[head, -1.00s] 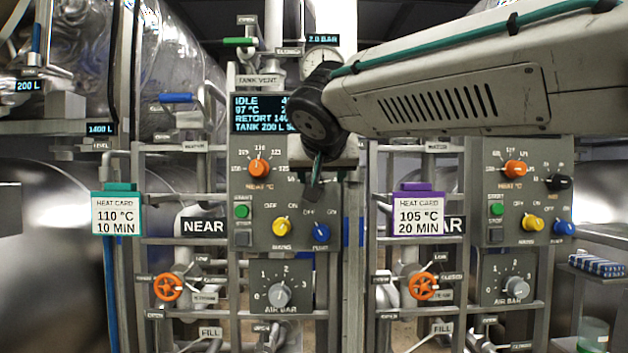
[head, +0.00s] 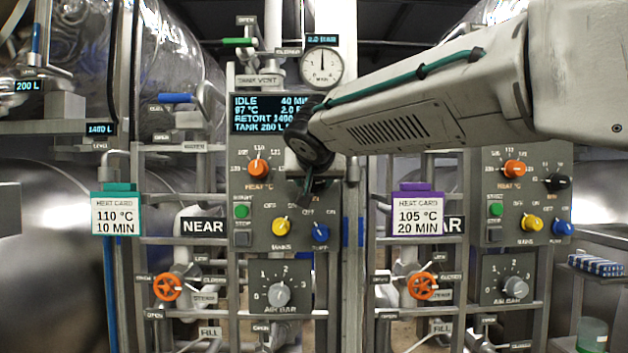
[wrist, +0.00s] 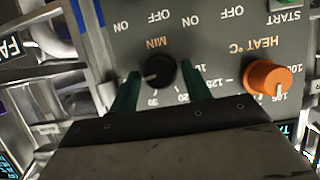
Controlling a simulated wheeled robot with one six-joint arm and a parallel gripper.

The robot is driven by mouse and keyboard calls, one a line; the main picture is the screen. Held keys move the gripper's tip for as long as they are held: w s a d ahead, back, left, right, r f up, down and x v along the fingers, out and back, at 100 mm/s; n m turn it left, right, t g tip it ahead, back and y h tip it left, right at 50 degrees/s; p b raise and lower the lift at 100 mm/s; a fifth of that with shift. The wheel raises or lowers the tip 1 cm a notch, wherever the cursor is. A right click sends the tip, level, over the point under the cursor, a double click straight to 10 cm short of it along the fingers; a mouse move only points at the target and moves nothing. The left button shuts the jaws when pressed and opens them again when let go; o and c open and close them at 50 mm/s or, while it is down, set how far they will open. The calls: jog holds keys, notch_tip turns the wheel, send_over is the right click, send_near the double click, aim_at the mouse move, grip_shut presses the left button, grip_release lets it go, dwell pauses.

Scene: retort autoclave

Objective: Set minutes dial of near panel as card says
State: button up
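The near heat card (head: 115,215), under a teal clip, reads 110 °C, 10 MIN. The near panel (head: 262,240) has its minutes dial hidden behind my gripper (head: 307,192) in the head view. In the wrist view the minutes dial (wrist: 157,72) is a black knob marked MIN, seen upside down. The green fingers of my gripper (wrist: 160,76) stand open on either side of it; the left one looks very close to the knob, the right one has a visible gap. Contact cannot be told. The near display (head: 262,115) reads IDLE, 40 MIN.
Near the dial are the orange heat knob (head: 257,168), yellow mains switch (head: 281,227), blue pump switch (head: 320,232) and green start button (head: 241,211). The far panel (head: 520,205) and its 105 °C, 20 MIN card (head: 418,216) stand to the right.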

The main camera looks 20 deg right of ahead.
jog(key=c, duration=0.7)
jog(key=shift+o, duration=0.2)
jog(key=n+t+h, duration=0.1)
jog(key=n+h, duration=0.1)
jog(key=n, duration=0.6)
jog(key=f+n+t+h, duration=0.1)
jog(key=n+t+h, duration=0.1)
jog(key=n, duration=0.6)
jog(key=f+n+t+h, duration=0.1)
jog(key=n+t+h, duration=0.1)
jog(key=n, duration=0.7)
jog(key=shift+w+a+h, duration=0.1)
jog(key=shift+a+h, duration=0.15)
jog(key=shift+h, duration=0.35)
jog(key=shift+d+n+t+y, duration=0.1)
jog(key=shift+n+t+y, duration=0.5)
jog(key=shift+n, duration=1)
jog(key=shift+d+n+t+y, duration=0.1)
jog(key=shift+n+t+y, duration=0.45)
jog(key=shift+n, duration=1.05)
